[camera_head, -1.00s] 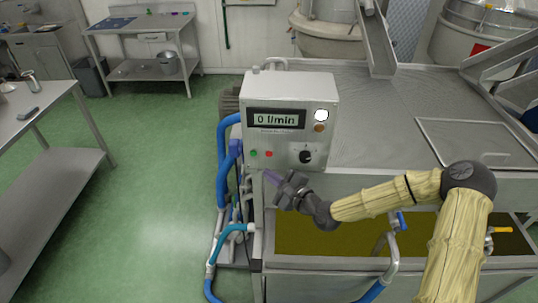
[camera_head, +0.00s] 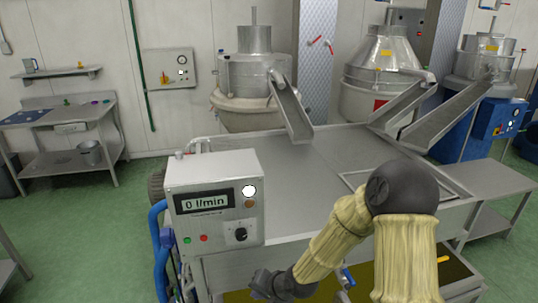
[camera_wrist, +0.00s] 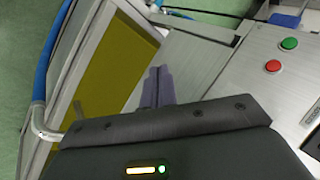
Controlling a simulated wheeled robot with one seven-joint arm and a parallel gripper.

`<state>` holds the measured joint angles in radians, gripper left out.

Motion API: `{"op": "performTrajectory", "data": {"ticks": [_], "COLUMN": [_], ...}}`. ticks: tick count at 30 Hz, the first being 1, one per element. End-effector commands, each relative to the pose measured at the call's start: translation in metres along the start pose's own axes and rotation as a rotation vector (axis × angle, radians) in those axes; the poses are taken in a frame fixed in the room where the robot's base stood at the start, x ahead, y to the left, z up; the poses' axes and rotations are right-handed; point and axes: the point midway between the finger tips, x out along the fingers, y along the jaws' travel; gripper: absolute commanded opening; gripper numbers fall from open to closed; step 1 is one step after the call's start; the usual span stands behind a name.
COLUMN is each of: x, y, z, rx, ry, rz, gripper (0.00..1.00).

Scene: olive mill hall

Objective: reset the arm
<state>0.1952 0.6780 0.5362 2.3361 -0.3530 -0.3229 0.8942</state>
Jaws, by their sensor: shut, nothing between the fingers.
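My arm comes in from the lower right in the head view, bends at a dark elbow and slopes down to the left. My gripper (camera_head: 262,287) is at its end, low in the picture, just below the control box (camera_head: 214,212), whose display reads 0 l/min. In the wrist view my two purple fingers (camera_wrist: 158,85) lie together, shut and empty. Beyond them show a tank opening with yellow-green content (camera_wrist: 116,72) and a grey panel with a green button (camera_wrist: 289,43) and a red button (camera_wrist: 273,66).
A broad steel machine top (camera_head: 300,175) lies behind my arm. Steel chutes (camera_head: 292,110) and vats (camera_head: 247,75) stand behind it. Blue hoses (camera_head: 158,240) run down beside the control box. A side table (camera_head: 62,128) stands far left, with open green floor (camera_head: 85,225) before it.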

Motion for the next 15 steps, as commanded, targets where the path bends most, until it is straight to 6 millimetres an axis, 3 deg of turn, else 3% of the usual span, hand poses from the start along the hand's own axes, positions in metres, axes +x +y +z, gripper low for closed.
{"op": "performTrajectory", "data": {"ticks": [8, 15], "x": [-0.088, -0.171], "y": [0.058, 0.09], "z": [-0.016, -0.004], "rx": [-0.259, -0.375], "ry": [0.038, -0.005], "rz": [0.322, 0.499], "gripper": [0.0, 0.0]}}
